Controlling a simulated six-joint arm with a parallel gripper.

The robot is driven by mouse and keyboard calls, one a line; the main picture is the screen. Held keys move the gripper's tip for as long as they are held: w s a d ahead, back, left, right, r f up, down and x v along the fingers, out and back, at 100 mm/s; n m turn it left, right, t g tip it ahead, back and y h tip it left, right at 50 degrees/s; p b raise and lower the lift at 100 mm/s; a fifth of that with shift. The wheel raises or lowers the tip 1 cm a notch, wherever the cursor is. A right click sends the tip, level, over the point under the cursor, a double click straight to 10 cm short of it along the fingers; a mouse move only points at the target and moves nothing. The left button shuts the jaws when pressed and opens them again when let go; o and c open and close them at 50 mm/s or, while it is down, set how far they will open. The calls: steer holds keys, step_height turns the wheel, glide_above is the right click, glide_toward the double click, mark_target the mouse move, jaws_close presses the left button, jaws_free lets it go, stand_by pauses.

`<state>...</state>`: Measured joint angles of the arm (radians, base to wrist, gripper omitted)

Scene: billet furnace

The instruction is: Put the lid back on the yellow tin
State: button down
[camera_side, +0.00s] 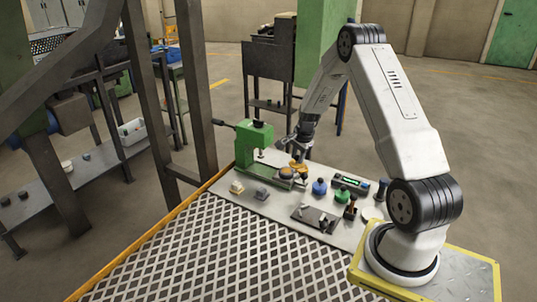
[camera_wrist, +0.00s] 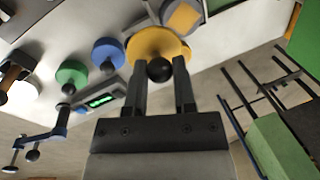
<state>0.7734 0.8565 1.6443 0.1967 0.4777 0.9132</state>
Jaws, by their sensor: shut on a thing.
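My gripper (camera_wrist: 160,70) is shut on the black knob (camera_wrist: 158,71) of the round yellow lid (camera_wrist: 158,43). The fingers stand on either side of the knob. In the side view my gripper (camera_side: 300,156) is at the yellow lid (camera_side: 299,166), close to the green press. The body of the yellow tin cannot be made out in either view; the lid may hide it. Whether the lid rests on anything cannot be told.
A blue tin (camera_side: 320,187) and a green tin (camera_side: 342,195), both black-knobbed, stand to the right. A device with a green display (camera_side: 350,183) lies behind them. The green press (camera_side: 254,147) stands left. A grey piece with an orange square (camera_wrist: 184,17) is close beside the lid.

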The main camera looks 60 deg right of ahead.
steer(key=w+d+f+m, duration=0.1)
steer(key=w+d+m, duration=0.1)
steer(key=d, duration=0.8)
steer(key=shift+f+m+h, duration=0.25)
steer(key=shift+m+h, duration=0.05)
steer(key=shift+m, duration=0.5)
steer(key=shift+a+f, duration=0.1)
steer(key=shift+f, duration=0.1)
steer(key=shift+s+a+x, duration=0.1)
steer(key=shift+s+x, duration=0.05)
steer(key=shift+x, duration=0.8)
steer(key=shift+s+a+x, duration=0.1)
steer(key=shift+s+x, duration=0.05)
steer(key=shift+x, duration=0.85)
steer(key=shift+s+a+x, duration=0.1)
steer(key=shift+s+x, duration=0.05)
steer(key=shift+x, duration=0.8)
steer(key=shift+f, duration=0.3)
jaws_free()
steer(key=shift+r, duration=0.1)
